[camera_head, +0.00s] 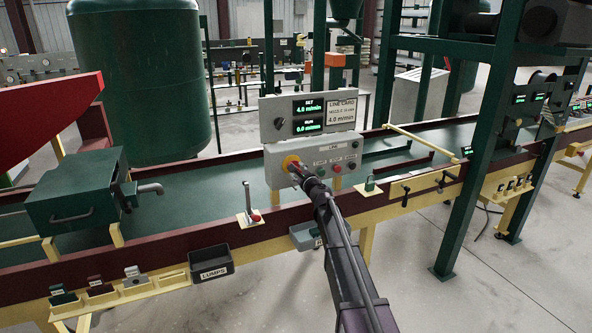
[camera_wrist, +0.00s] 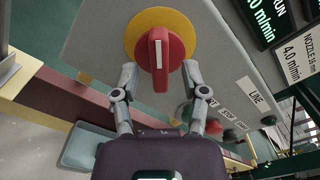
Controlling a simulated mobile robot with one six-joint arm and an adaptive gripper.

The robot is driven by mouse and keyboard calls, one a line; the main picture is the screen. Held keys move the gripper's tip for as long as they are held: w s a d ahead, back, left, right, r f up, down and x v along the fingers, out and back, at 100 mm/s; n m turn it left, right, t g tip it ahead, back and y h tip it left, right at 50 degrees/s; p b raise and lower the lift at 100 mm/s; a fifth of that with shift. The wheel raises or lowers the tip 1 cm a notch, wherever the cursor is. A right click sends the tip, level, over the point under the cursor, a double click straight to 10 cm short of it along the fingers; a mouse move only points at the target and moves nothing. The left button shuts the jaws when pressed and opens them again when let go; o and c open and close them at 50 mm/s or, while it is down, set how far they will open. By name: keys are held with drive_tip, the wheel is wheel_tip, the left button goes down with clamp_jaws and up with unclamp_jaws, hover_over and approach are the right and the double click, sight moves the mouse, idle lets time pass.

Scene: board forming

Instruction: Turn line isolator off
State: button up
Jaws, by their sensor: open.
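The line isolator is a red rotary handle (camera_wrist: 160,62) on a yellow round plate (camera_wrist: 133,36), on the grey control box (camera_head: 274,160). In the wrist view the handle's white mark lies along its length, pointing roughly up and down in the picture. My gripper (camera_wrist: 158,78) is open, with one finger on each side of the handle's lower part. I cannot tell whether the fingers touch it. In the head view my gripper (camera_head: 294,167) covers much of the red handle, and the yellow plate (camera_head: 289,160) shows behind it.
Several push buttons (camera_head: 337,169) sit on the box right of the isolator. A display panel (camera_head: 309,115) with green readouts stands above. A dark LUMPS bin (camera_head: 211,263) hangs on the front rail.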

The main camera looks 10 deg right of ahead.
drive_tip(key=v, duration=0.9)
drive_tip(key=shift+s, duration=0.2)
drive_tip(key=s+a+f+n+g+y, duration=0.1)
drive_tip(key=s+a+f+n+g, duration=0.3)
drive_tip(key=s+n, duration=0.45)
drive_tip(key=s+a+f+n+g+y, duration=0.1)
drive_tip(key=s+a+f+n+g, duration=0.1)
drive_tip(key=s+f+n+g, duration=0.6)
drive_tip(key=s+d+f+n+g+h, duration=0.1)
drive_tip(key=s+d+f+n+h, duration=0.1)
drive_tip(key=s, duration=0.5)
drive_tip(key=s+d+f+n+g+h, duration=0.2)
drive_tip(key=s+d+h, duration=0.1)
drive_tip(key=s, duration=0.4)
drive_tip(key=s+d+f+n+g+h, duration=0.2)
drive_tip(key=s+d, duration=0.2)
drive_tip(key=s, duration=0.3)
drive_tip(key=shift+s+d+f+n+h, duration=0.15)
drive_tip(key=shift+f+n+h, duration=0.1)
drive_tip(key=shift+n+h, duration=0.1)
